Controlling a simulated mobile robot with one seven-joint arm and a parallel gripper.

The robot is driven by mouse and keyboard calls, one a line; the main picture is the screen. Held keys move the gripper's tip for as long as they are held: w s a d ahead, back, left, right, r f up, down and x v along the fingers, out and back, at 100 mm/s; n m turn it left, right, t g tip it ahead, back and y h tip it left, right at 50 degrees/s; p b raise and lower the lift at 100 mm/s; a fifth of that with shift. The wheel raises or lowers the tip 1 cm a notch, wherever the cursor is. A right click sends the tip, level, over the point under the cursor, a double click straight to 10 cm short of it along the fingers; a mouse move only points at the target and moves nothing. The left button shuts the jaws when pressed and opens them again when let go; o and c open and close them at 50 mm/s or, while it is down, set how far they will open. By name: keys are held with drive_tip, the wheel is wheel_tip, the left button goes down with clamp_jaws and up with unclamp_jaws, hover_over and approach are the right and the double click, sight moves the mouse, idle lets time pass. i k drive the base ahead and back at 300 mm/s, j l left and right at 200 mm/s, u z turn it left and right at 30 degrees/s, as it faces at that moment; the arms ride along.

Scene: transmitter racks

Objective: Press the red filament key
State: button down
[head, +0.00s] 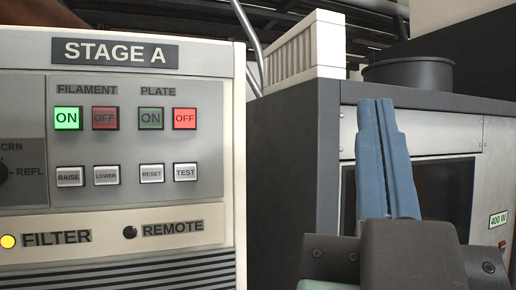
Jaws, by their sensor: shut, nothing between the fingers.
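The red filament key (105,118), marked OFF, is on the STAGE A panel (140,85) at the left of the head view. It looks dark red and unlit. The green filament ON key (67,118) beside it is lit bright green. Under PLATE, the ON key (151,118) is dull green and the red OFF key (185,118) is lit. My gripper (376,101) is at the right, in front of the dark cabinet, its blue fingers pointing up and closed together with nothing between them. It is well to the right of the filament key and apart from the panel.
Below the keys are grey RAISE, LOWER, RESET and TEST buttons (152,174). A yellow lamp (8,241) glows by FILTER. The dark cabinet (290,150) stands right of the panel, with a white vented box (305,50) and a round black drum (408,75) on top.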

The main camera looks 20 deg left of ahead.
sight(102, 118)
drive_tip(key=u, duration=0.9)
